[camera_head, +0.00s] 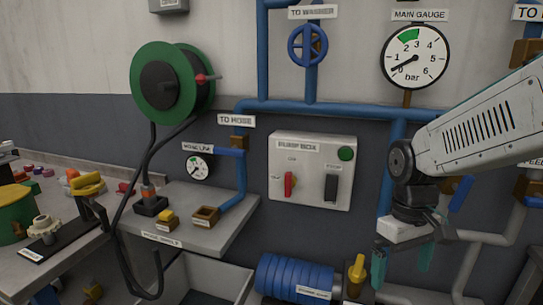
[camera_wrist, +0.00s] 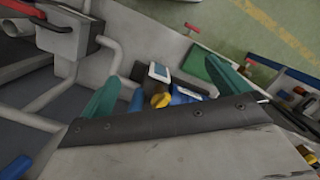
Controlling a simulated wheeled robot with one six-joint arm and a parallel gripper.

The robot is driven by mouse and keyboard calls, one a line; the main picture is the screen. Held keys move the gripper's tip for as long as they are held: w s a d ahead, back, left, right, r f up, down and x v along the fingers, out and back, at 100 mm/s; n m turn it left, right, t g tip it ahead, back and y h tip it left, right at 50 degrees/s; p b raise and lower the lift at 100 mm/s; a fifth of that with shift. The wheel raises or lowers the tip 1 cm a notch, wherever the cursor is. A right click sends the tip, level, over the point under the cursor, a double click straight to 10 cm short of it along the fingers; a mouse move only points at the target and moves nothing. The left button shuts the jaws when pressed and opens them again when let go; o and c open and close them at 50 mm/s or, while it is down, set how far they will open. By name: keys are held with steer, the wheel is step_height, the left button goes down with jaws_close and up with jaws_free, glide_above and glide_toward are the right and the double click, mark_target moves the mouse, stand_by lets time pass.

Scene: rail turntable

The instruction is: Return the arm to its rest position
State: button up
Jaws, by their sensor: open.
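My gripper (camera_head: 402,262) hangs at the lower right of the head view, at the end of my white and grey arm. Its two green fingers are spread apart, with nothing between them. In the wrist view the fingers of my gripper (camera_wrist: 165,90) show at left and right, also apart. A yellow-topped part (camera_head: 357,270) stands just left of the gripper in the head view. I cannot tell how far apart they are in depth.
A pump box (camera_head: 311,170) with a red lever is on the wall, left of my arm. A main gauge (camera_head: 415,56), blue pipes (camera_head: 330,108) and a green hose reel (camera_head: 160,85) are above. A grey shelf (camera_head: 205,235) stands left; a blue ribbed cylinder (camera_head: 293,277) lies below.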

steer(key=s+r+m+t, duration=0.1)
steer(key=s+r+m, duration=0.1)
steer(key=s, duration=0.5)
steer(key=s+d+r+m+t, duration=0.1)
steer(key=s+r+m+t, duration=0.1)
steer(key=s+r, duration=0.2)
steer(key=s, duration=0.3)
steer(key=shift+s+d+r, duration=0.15)
steer(key=shift+s+d, duration=0.15)
steer(key=shift+s, duration=0.1)
